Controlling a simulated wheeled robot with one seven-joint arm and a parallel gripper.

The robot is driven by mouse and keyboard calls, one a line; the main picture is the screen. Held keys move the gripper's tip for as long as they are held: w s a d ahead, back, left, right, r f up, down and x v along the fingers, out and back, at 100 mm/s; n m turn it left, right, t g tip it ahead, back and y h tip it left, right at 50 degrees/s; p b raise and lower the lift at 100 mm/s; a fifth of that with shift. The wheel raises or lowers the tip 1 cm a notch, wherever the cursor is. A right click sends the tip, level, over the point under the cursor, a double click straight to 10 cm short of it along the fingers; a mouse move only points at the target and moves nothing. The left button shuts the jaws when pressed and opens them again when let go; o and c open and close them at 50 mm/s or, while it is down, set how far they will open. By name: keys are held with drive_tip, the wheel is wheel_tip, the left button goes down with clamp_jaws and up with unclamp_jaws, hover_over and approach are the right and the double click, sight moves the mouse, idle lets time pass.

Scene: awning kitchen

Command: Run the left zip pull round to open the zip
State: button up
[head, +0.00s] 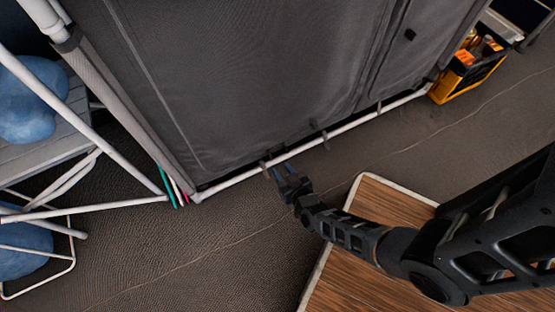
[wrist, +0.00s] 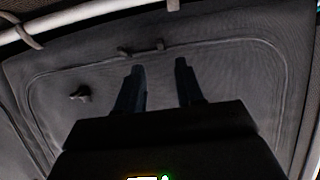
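A grey fabric cupboard front (head: 250,75) has a zip seam running round its panel; the seam (wrist: 225,42) also shows in the wrist view. Two small dark tabs that look like zip pulls sit side by side on this seam, one tab (wrist: 125,51) and another tab (wrist: 160,45). I cannot tell which is the left pull. My gripper (head: 283,173) is low by the cupboard's bottom tube. In the wrist view my gripper (wrist: 159,72) is open, its fingers apart with nothing between them. Its tips appear just short of the tabs, not visibly touching.
A white tube (head: 240,178) with straps runs along the cupboard's bottom. A dark toggle (wrist: 80,93) is on the fabric.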

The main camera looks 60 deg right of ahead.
sight(271, 157)
drive_tip(key=b+x, duration=0.3)
drive_tip(key=x, duration=0.4)
clamp_jaws()
idle(0.3)
idle(1.1)
